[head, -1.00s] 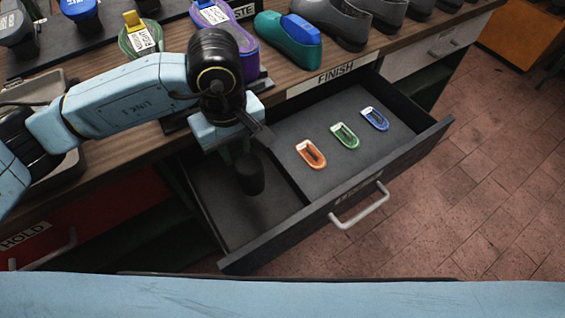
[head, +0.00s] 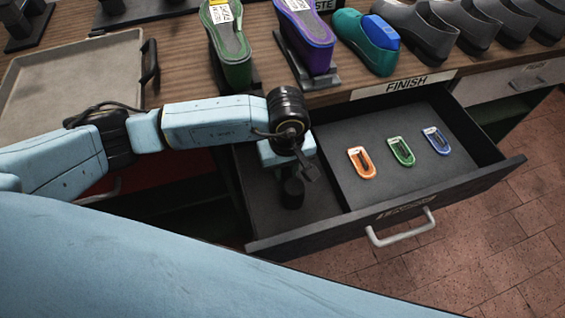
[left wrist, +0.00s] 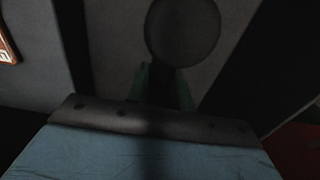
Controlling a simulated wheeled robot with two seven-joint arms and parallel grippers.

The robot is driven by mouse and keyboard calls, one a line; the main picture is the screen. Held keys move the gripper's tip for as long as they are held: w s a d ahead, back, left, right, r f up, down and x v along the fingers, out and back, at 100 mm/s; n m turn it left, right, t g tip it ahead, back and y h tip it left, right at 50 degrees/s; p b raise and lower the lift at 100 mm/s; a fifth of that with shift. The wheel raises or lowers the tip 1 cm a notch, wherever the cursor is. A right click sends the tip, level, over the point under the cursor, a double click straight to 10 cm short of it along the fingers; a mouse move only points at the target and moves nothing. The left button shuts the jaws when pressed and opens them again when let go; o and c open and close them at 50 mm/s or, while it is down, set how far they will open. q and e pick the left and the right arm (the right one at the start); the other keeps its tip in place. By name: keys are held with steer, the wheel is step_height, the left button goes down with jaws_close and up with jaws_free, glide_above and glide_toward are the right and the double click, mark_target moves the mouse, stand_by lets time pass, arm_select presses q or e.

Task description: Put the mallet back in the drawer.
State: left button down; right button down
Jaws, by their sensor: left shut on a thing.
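My left gripper (head: 290,173) is shut on the mallet and points down into the left compartment of the open drawer (head: 385,214). The mallet's dark, rounded head (head: 293,194) hangs below the fingers in the head view. In the left wrist view the round head (left wrist: 183,30) shows just beyond the fingers (left wrist: 160,88). The handle is mostly hidden by the gripper. I cannot tell whether the head touches the compartment floor (head: 262,198). My right gripper is not in view.
Small orange (head: 361,162), green (head: 401,151) and blue (head: 436,140) pieces lie in the drawer's right compartment, beyond a divider. Shoes on the bench, including a teal one (head: 365,45), stand behind the drawer. A grey tray (head: 25,75) is at left. The left compartment looks otherwise empty.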

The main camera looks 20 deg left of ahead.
arm_select(q)
steer(key=shift+w+a, duration=0.5)
steer(key=shift+w, duration=0.3)
steer(key=shift+w+a+f, duration=0.15)
steer(key=shift+w+a, duration=0.05)
steer(key=shift+w, duration=0.05)
steer(key=shift+f, duration=0.4)
steer(key=shift+f+b, duration=0.1)
steer(key=shift+b, duration=0.2)
steer(key=c, duration=1.2)
jaws_free()
